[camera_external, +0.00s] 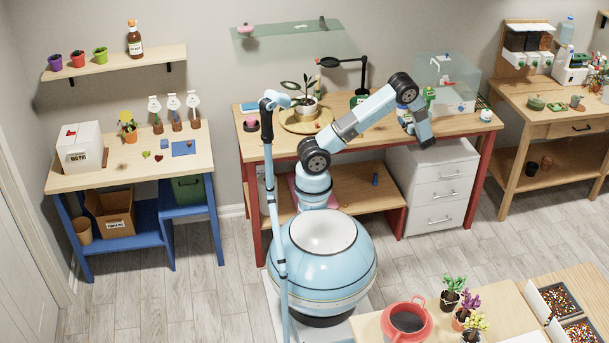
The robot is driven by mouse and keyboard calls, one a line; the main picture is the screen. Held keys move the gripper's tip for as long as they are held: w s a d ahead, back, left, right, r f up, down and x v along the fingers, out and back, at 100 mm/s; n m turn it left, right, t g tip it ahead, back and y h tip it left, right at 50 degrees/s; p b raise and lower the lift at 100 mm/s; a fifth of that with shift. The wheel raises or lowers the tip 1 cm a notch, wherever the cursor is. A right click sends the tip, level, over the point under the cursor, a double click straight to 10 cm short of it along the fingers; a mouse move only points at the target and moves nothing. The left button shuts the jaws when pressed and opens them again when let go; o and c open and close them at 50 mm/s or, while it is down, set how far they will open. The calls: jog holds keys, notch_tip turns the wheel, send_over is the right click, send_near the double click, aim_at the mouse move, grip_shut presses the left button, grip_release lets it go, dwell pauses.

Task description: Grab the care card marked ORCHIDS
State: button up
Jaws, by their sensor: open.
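I cannot pick out a care card marked ORCHIDS; no writing of that kind is readable at this size. My gripper (427,143) is at the end of my raised arm, pointing down near the front right of the red-legged bench (450,127). It is open, and its fingers are small and dark here, with nothing visible between them. A potted plant (307,100) with long dark leaves stands on a round tan tray (288,124) on that bench, left of my arm.
A clear tank (447,80), a green bottle (429,98) and a black lamp (345,62) crowd the bench's back and right. A white drawer unit (437,185) stands below. A blue-legged table (80,178) is at left. A wooden table (372,327) with a red pot (407,320) is in front.

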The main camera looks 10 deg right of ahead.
jog(key=shift+w, duration=0.3)
jog(key=c, duration=0.9)
jog(key=shift+o, duration=0.2)
